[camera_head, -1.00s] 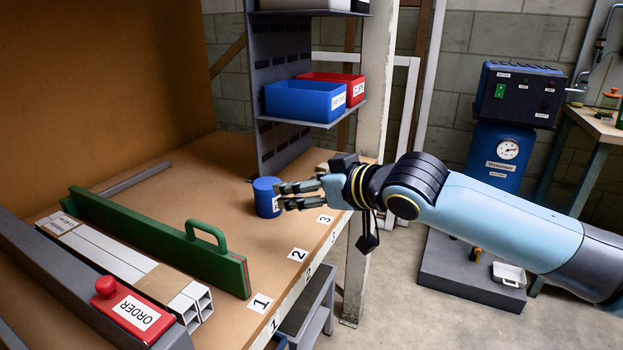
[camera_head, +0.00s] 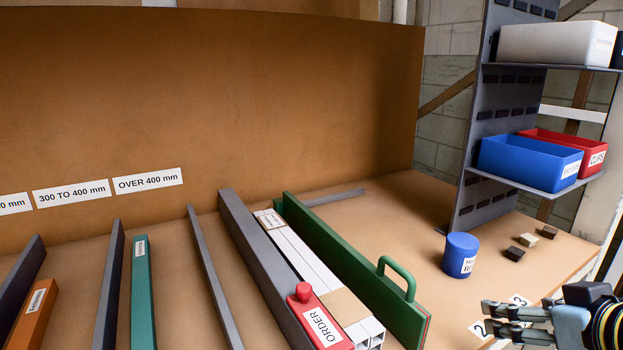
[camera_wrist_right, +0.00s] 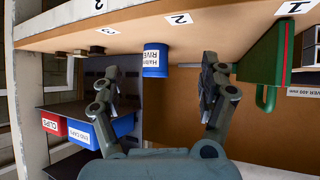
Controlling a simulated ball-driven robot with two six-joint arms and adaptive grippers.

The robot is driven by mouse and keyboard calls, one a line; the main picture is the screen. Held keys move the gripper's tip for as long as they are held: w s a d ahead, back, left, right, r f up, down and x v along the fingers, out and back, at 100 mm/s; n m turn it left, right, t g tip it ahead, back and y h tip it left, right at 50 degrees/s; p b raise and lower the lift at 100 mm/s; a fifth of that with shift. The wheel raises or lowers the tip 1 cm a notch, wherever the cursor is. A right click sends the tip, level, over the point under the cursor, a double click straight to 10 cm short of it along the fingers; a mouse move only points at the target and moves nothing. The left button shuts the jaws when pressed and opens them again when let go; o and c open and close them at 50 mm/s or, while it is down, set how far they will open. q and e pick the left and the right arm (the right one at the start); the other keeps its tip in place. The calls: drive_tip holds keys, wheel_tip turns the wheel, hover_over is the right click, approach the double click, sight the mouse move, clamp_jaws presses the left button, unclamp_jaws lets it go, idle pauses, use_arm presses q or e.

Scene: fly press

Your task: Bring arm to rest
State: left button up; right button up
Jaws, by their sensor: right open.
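My right gripper (camera_head: 488,317) is at the lower right of the head view, over the bench's front edge by the number labels. Its fingers are apart and empty. In the right wrist view the open fingers (camera_wrist_right: 161,72) frame a blue can (camera_wrist_right: 155,58), which appears upside down and beyond them. In the head view the blue can (camera_head: 461,252) stands upright on the bench with a white label, apart from the fingertips. Most of my right arm is outside the picture. My left gripper is not in view.
A green fence with a handle (camera_head: 396,277), white profiles (camera_head: 305,262) and a red ORDER block (camera_head: 320,318) lie left of the can. Small blocks (camera_head: 528,240) lie right of it. A shelf rack holds a blue bin (camera_head: 528,163) and a red bin (camera_head: 596,152).

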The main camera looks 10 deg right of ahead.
drive_tip(key=s+a+f+g, duration=0.3)
drive_tip(key=s+g, duration=0.1)
drive_tip(key=s, duration=0.5)
drive_tip(key=s+a+f+g, duration=0.2)
drive_tip(key=s+a+g, duration=0.15)
drive_tip(key=s, duration=0.65)
drive_tip(key=s+d+f+g, duration=0.1)
drive_tip(key=d+f, duration=0.1)
drive_tip(key=f, duration=1.1)
drive_tip(key=s+d+f, duration=0.1)
drive_tip(key=s+f, duration=0.1)
drive_tip(key=f, duration=1.2)
drive_tip(key=s+d+f+g, duration=0.1)
drive_tip(key=s+f, duration=1.3)
drive_tip(key=s, duration=0.2)
drive_tip(key=shift+s+f, duration=0.15)
drive_tip(key=shift+s, duration=0.25)
drive_tip(key=shift+g, duration=0.25)
